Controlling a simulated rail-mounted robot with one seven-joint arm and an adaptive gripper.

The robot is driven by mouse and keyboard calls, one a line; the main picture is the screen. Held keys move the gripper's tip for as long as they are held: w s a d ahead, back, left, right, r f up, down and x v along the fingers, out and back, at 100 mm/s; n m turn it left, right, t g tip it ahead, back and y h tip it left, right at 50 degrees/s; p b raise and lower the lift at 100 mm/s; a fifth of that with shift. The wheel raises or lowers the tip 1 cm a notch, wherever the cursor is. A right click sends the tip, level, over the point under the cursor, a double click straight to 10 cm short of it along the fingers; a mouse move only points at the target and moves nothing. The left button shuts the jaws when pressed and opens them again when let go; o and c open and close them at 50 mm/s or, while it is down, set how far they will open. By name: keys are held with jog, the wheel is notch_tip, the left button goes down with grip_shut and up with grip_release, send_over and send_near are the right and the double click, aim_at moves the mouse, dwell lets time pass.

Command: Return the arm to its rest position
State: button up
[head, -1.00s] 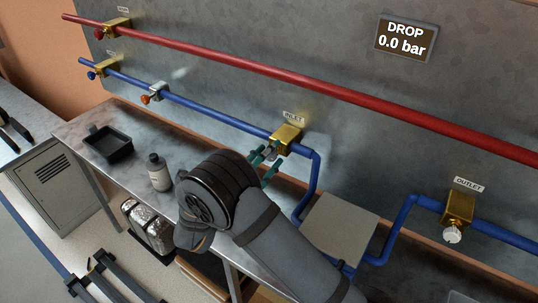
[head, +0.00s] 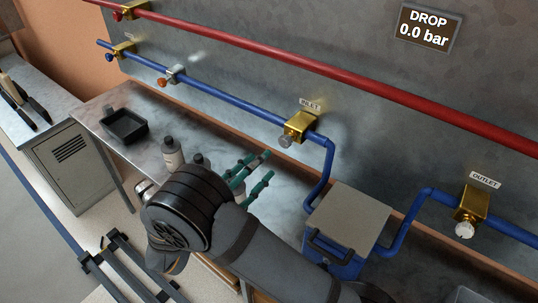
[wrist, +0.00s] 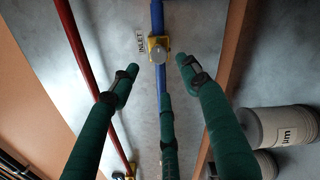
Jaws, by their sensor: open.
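My gripper (head: 250,178) is open and empty in the head view, its green fingers spread over the workbench. It is apart from the inlet valve (head: 298,127), a brass block with a pale knob on the blue pipe. In the wrist view my gripper (wrist: 158,85) shows spread green fingers with nothing between them, and the inlet valve (wrist: 158,48) lies beyond the fingertips. My dark wrist hides part of the bench in the head view.
A blue box with a grey lid (head: 347,216) stands right of my arm. Bottles (head: 172,152) stand near my gripper, and a black tray (head: 124,126) is at bench left. The outlet valve (head: 471,204) is at right. The display (head: 428,29) reads 0.0 bar.

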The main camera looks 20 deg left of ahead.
aim_at(282, 144)
jog(key=shift+s+a, duration=0.1)
jog(key=shift+s, duration=0.35)
jog(key=shift+w, duration=0.1)
jog(key=x, duration=1.2)
jog(key=shift+m, duration=0.3)
